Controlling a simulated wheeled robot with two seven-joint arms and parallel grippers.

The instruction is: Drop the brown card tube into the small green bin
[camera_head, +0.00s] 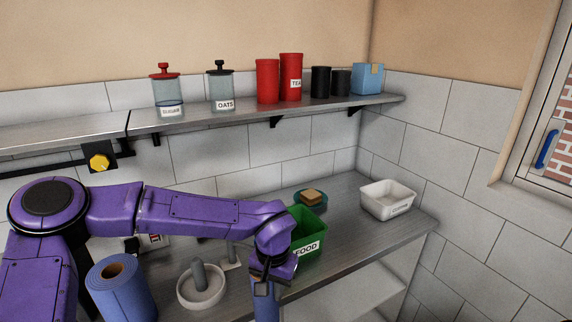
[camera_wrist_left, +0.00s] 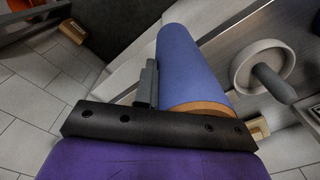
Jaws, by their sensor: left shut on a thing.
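The green bin (camera_head: 313,232), labelled FOOD, stands on the counter, partly behind my left arm. My left gripper (camera_head: 265,288) is just in front of it and to its left, pointing down. It is shut on a blue cylinder (camera_head: 265,308), which also shows in the left wrist view (camera_wrist_left: 187,68) with a brown end. The cylinder is outside the bin. A blue roll (camera_head: 122,292) stands at the lower left, with brown card in its core (camera_head: 114,271). I see no separate all-brown tube. My right gripper is not in view.
A white bowl with a grey pestle (camera_head: 201,291) is left of my gripper. A white tub (camera_head: 388,200) and a teal dish with a sponge (camera_head: 311,197) are behind and right. Jars and canisters line the shelf (camera_head: 215,118). Counter right of the bin is clear.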

